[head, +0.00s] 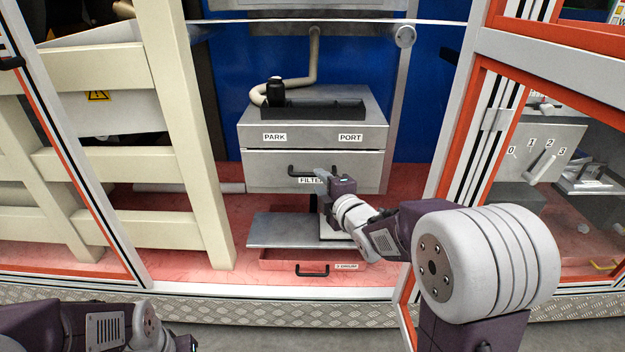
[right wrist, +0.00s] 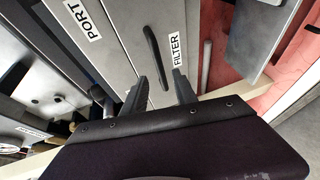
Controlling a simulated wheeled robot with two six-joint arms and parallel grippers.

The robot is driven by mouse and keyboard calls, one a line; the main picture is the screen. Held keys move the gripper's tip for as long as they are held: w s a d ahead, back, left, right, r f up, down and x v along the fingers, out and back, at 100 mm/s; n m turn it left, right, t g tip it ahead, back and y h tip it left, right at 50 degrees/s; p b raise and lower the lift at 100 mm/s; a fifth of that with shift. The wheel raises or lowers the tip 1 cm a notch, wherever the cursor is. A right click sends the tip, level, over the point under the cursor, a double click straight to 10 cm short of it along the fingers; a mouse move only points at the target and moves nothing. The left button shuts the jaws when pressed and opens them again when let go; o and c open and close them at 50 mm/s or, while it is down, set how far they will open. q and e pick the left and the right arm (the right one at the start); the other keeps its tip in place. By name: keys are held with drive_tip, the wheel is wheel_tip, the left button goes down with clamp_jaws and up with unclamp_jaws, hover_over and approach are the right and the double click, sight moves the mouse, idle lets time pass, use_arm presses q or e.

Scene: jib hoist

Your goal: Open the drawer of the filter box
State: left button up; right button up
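The filter box (head: 360,133) is a grey metal box in the middle of the head view, with PARK and PORT labels on its upper part. Its drawer front (head: 262,172) below appears closed. A black bar handle (head: 297,171) and a FILTER label are on this front; the handle also shows in the right wrist view (right wrist: 152,55). My right gripper (head: 325,174) is just in front of the handle, at its right part in the head view. In the wrist view its fingers (right wrist: 161,76) are apart and empty, with the handle beyond the tips. My left gripper is out of frame; only its arm shows.
A lower red drawer (head: 280,262) with a black handle is under a grey plate (head: 280,232). A cream slatted frame (head: 180,110) stands left. An orange-edged cabinet (head: 480,110) stands right. A hose (head: 314,55) runs above the box.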

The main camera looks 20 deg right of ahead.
sight(314, 176)
drive_tip(key=b+x, duration=0.1)
drive_tip(key=x, duration=0.5)
drive_tip(key=shift+w, duration=0.1)
clamp_jaws()
idle(1.1)
